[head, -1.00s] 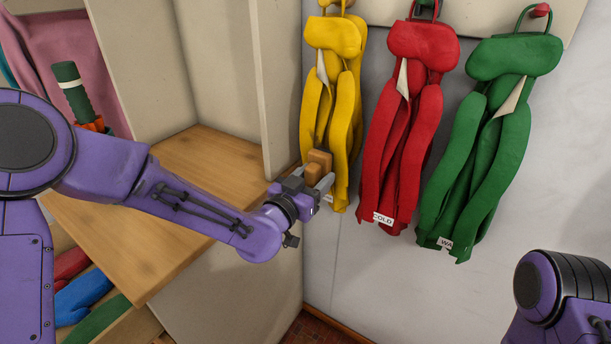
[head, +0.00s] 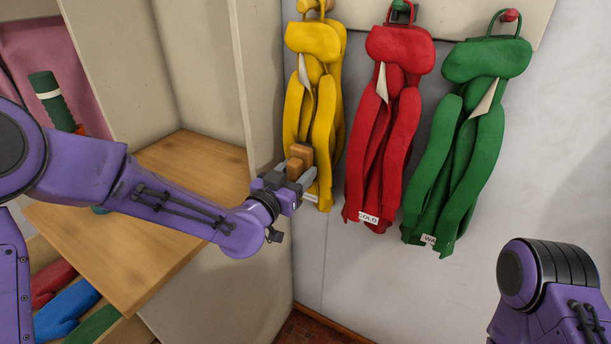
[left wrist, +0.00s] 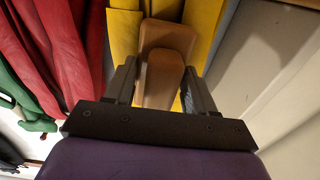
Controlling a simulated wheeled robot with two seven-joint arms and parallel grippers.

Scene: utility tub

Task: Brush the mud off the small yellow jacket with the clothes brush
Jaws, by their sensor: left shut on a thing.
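The small yellow jacket (head: 323,113) hangs from a peg on the wall at the left of the row. My left gripper (head: 297,175) is shut on the clothes brush (head: 300,155), a brown wooden block with a handle. The brush is in front of the lower part of the yellow jacket; whether it touches the cloth I cannot tell. In the left wrist view the brush (left wrist: 162,75) sits between the two fingers, with the yellow jacket (left wrist: 123,40) behind it. No mud shows clearly on the jacket. My right gripper is out of view; only part of my right arm shows.
A red jacket (head: 388,120) and a green jacket (head: 462,140) hang to the right, with tags at their lower ends. A wooden shelf (head: 150,230) and cabinet panels stand at left. Gloves (head: 68,308) lie below the shelf. A green cylinder (head: 50,98) stands behind my left arm.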

